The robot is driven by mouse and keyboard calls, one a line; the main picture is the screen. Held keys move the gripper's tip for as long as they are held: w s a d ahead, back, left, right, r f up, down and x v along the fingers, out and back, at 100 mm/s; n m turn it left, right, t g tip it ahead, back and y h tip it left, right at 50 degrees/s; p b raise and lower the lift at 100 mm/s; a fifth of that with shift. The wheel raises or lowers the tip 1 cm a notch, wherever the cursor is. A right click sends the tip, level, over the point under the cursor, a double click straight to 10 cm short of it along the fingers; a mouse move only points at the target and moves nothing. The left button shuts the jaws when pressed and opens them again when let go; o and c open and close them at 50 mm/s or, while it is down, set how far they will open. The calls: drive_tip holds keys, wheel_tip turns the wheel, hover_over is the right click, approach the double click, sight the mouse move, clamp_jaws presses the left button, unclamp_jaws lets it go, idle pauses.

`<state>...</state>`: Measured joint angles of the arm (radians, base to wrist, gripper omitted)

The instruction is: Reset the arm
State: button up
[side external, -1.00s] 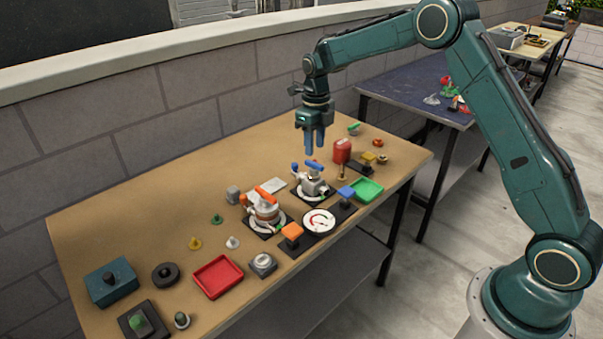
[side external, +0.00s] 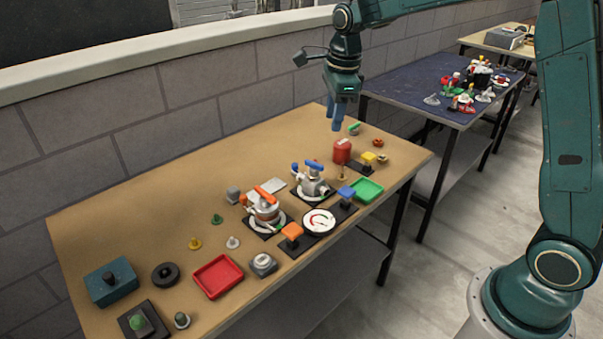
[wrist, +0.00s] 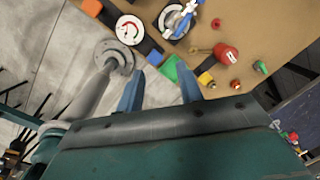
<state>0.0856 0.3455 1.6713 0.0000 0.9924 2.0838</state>
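My gripper (side external: 335,122) hangs over the far right part of the brown table (side external: 130,225), fingers pointing down and clear of the objects. In the wrist view my gripper (wrist: 161,68) shows its two blue fingers spread apart with nothing between them. The arm is raised and folded back toward its base, and its upper part runs out of the side view.
Below stand a blue-handled valve (side external: 313,183), an orange-handled valve (side external: 265,208), a round gauge (side external: 319,221), a red canister (side external: 342,152) and a green tray (side external: 367,190). A red tray (side external: 218,277) lies farther left. A dark blue table (side external: 415,85) stands behind.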

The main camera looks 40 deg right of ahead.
drive_tip(key=s+a+r+n+t, duration=0.1)
drive_tip(key=s+r+n, duration=0.3)
drive_tip(key=s+n, duration=0.3)
drive_tip(key=s+a+r+n+t, duration=0.1)
drive_tip(key=s+a+r+n, duration=0.1)
drive_tip(key=s+r+n, duration=0.5)
drive_tip(key=s+f+n+t, duration=0.1)
drive_tip(key=s+f+n, duration=0.1)
drive_tip(key=s+n, duration=0.3)
drive_tip(key=s+a+f+n+t, duration=0.1)
drive_tip(key=s+f+n, duration=0.2)
drive_tip(key=s, duration=0.7)
drive_tip(key=n, duration=0.2)
drive_tip(key=shift+s+f+n, duration=0.15)
drive_tip(key=shift+f+n, duration=0.05)
drive_tip(key=shift+n, duration=0.2)
drive_tip(key=shift+o, duration=0.4)
